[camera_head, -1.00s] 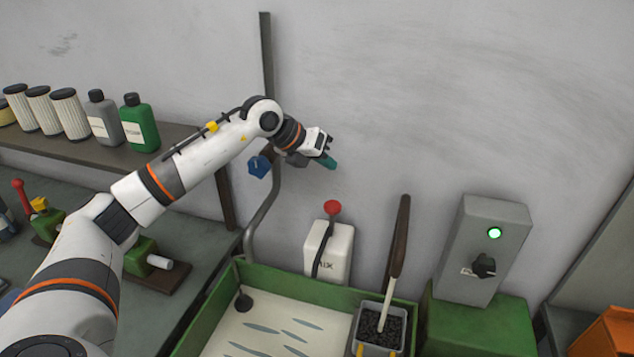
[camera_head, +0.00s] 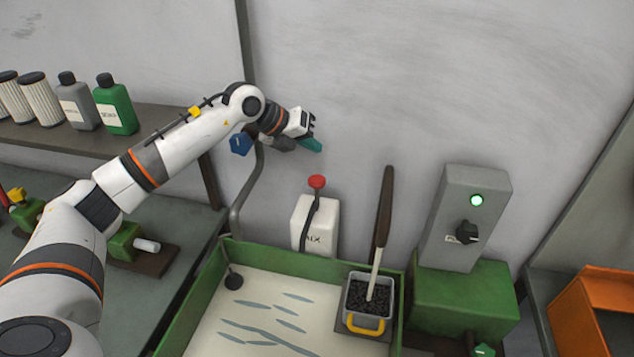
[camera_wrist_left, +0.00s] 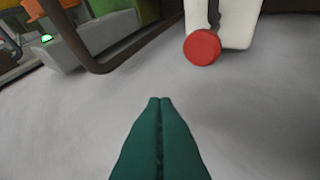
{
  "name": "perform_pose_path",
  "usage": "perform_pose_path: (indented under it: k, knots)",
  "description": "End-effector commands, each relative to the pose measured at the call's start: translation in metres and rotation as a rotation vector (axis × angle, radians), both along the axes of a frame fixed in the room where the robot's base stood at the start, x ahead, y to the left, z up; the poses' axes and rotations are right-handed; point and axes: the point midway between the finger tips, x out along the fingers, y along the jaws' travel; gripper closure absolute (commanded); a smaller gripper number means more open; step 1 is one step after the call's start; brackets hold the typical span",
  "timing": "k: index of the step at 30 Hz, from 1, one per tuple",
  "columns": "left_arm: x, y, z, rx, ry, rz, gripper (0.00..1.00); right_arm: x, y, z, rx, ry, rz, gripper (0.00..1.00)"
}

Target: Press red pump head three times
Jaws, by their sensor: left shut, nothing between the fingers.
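The red pump head (camera_head: 317,182) tops a white container (camera_head: 313,222) with a dark hose, which stands behind the green-rimmed tray against the wall. My left gripper (camera_head: 316,146) is above the pump head and apart from it, with its teal fingers closed and empty. In the left wrist view the pump head (camera_wrist_left: 202,47) shows at the upper right, beyond the shut fingertips (camera_wrist_left: 160,100). The white container (camera_wrist_left: 236,22) is partly cut off there. My right gripper is not in view.
The green tray (camera_head: 290,262) holds pale liquid with dark streaks. A grey bin (camera_head: 368,296) with dark grains and a brown-handled tool (camera_head: 384,210) stands right of the pump. A grey control box (camera_head: 465,215) has a lit green lamp. Bottles (camera_head: 115,103) stand on the left shelf.

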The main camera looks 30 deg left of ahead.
Motion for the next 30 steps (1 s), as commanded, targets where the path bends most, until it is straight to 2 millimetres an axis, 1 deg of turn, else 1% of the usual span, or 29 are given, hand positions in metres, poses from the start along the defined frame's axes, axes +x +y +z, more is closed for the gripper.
perform_pose_path:
  k: [1,6,9,12,16,30]
  knots:
    - [0.0,0.0,-0.013,0.0,0.002,0.001,1.0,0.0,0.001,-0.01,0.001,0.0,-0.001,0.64]
    - [0.0,0.0,-0.038,0.002,0.001,0.001,1.0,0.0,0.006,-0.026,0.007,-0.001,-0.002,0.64]
    - [0.0,0.0,-0.051,0.001,0.001,0.0,1.0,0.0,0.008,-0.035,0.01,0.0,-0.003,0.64]
    - [0.0,0.0,-0.059,0.001,0.001,0.0,1.0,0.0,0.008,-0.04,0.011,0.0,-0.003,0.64]
    - [0.0,0.0,-0.062,0.001,0.0,0.0,1.0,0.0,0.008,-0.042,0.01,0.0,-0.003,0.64]
    - [0.0,0.0,-0.061,0.001,0.0,-0.001,1.0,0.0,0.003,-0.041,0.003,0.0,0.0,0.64]
